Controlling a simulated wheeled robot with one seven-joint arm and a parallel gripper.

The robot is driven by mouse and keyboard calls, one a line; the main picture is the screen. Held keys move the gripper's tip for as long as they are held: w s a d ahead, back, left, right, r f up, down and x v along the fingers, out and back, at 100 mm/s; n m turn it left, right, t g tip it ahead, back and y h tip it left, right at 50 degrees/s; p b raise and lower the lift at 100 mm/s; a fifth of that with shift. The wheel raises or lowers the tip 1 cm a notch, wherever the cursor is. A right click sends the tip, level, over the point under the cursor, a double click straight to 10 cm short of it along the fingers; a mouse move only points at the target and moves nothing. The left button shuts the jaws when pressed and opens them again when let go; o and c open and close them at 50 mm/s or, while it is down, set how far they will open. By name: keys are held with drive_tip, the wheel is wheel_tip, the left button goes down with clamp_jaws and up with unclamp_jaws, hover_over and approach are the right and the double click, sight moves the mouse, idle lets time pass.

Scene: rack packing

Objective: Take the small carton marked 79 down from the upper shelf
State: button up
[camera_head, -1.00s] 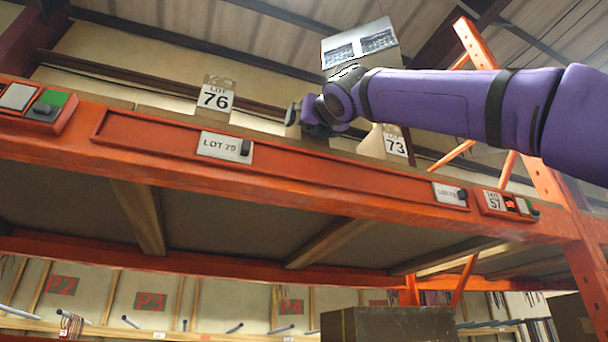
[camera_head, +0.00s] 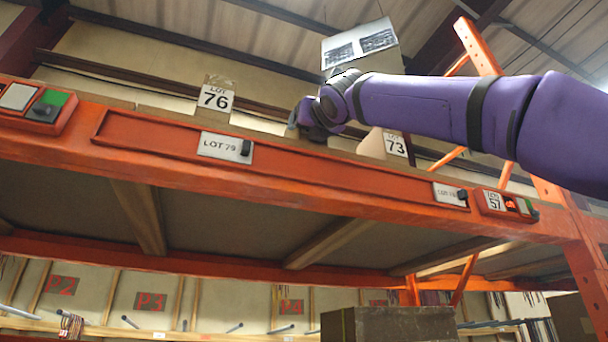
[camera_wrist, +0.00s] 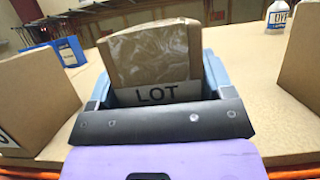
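A small brown carton (camera_wrist: 150,55) with clear tape and a white "LOT" label faces my gripper in the wrist view. Its number is hidden behind my gripper's dark palm edge, so I cannot read 79. My gripper (camera_wrist: 155,72) has one blue finger on each side of this carton; I cannot tell whether they press on it. In the head view my gripper (camera_head: 297,124) is at the upper shelf's front edge, and its fingers and the carton there are mostly hidden. A "LOT 79" plate (camera_head: 225,147) is on the orange beam (camera_head: 330,178) below and left.
Carton 76 (camera_head: 215,97) stands left of my gripper and carton 73 (camera_head: 394,145) right. In the wrist view, brown cartons flank it at left (camera_wrist: 35,95) and right (camera_wrist: 303,65). A blue bin (camera_wrist: 68,51) and a small white labelled object (camera_wrist: 277,17) are farther back.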

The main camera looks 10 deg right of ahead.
drive_tip(key=shift+r, duration=0.75)
idle(0.3)
drive_tip(key=s+d, duration=0.3)
drive_tip(key=s, duration=1.3)
drive_tip(key=shift+s+d, duration=0.2)
drive_tip(key=shift+s, duration=0.15)
idle(0.8)
